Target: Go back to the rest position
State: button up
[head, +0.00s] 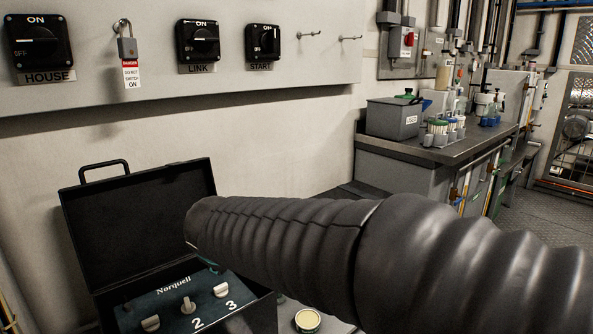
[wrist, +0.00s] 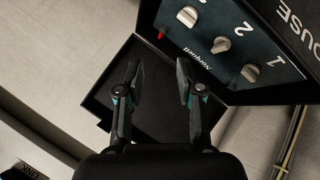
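My gripper (wrist: 158,70) is open in the wrist view, its two dark fingers apart with nothing between them. It is over the open black case, in front of the lid's dark inside (wrist: 160,110). In the head view my ribbed dark arm crosses from the lower right to the case and hides the gripper. The case's raised lid (head: 135,225) stands at the lower left. Its blue-black Norquell panel (head: 175,290) carries several pale knobs, and the panel also shows in the wrist view (wrist: 210,22).
Above is a grey wall panel (head: 230,85) with HOUSE (head: 37,40), LINK (head: 198,40) and START (head: 263,42) switches, a hanging padlock (head: 127,45) with a tag, and two bare hooks. A bench (head: 410,155) with a grey bin (head: 393,118) stands at right. Floor beyond is clear.

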jog(key=s+d+f+m+g+h, duration=0.1)
jog(key=s+d+f+m, duration=0.2)
jog(key=s+d+m, duration=0.4)
jog(key=s+d+f+m+g+h, duration=0.1)
jog(key=s+d+f+m+g, duration=0.1)
jog(key=s+d+m, duration=0.5)
jog(key=s+d, duration=0.3)
jog(key=d, duration=0.5)
jog(key=s+d+f, duration=0.1)
jog(key=s+d, duration=0.2)
jog(key=d, duration=0.5)
jog(key=shift+s+d, duration=0.15)
jog(key=shift+s, duration=0.25)
jog(key=shift+f, duration=0.1)
